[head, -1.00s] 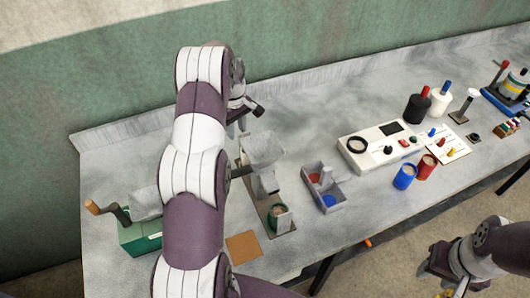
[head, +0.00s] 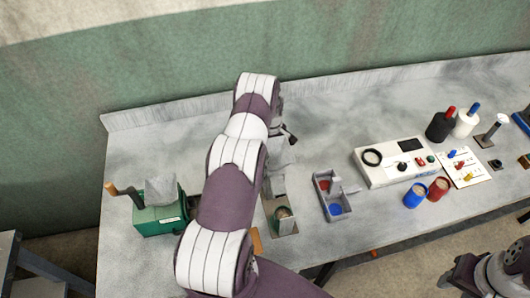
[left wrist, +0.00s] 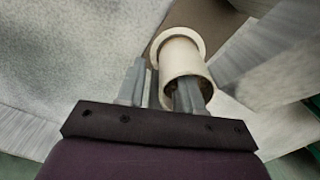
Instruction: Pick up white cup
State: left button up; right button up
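The white cup (left wrist: 184,52) shows in the left wrist view, its flared rim at the far end and its round body toward me. My left gripper (left wrist: 160,88) is at the cup with its fingers apart. The right-hand finger overlaps the cup's near end and seems to reach inside it; the left-hand finger is outside, beside the wall. Contact is not clear. In the head view my left arm hides the cup, and the left fingertips are not visible. My right gripper (head: 462,277) hangs at the lower right, away from the table; its fingers are unclear.
A green box with a crank (head: 160,220) stands left of my left arm. A grey divided tray (head: 333,196), a white control box (head: 392,161), a blue cup (head: 415,194) and a red cup (head: 438,188) stand to the right. The back left tabletop (head: 170,142) is clear.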

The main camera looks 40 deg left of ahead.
pick_arm(q)
jog(key=shift+s+a+f, duration=0.1)
jog(key=shift+a+f, duration=0.05)
jog(key=shift+f, duration=0.3)
grip_shut()
